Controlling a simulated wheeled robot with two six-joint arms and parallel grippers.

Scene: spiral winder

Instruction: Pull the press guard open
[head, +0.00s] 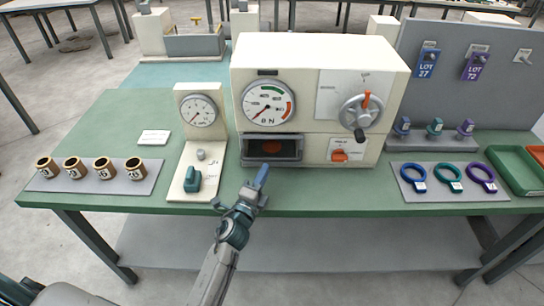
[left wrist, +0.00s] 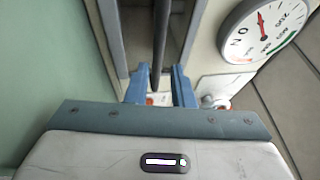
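The press (head: 320,85) is a cream box on the green table, with a dial and a handwheel on its front. Its guard (head: 286,158) is a dark-framed window low on the front left, with an orange-red shape behind it. My left gripper (head: 262,178) is right in front of the guard's lower edge. In the left wrist view, a dark bar (left wrist: 160,45) on the press front runs between the two blue fingers (left wrist: 159,90). The fingers are apart, with gaps visible beside the bar. Whether the bar touches either finger is unclear. My right gripper is out of view.
A gauge stand (head: 198,140) with a teal knob is left of the press. Several numbered cups (head: 104,168) stand on a grey mat farther left. Coloured rings (head: 448,178) lie on a mat at right, near a green tray (head: 515,170). An orange switch (head: 340,155) is right of the guard.

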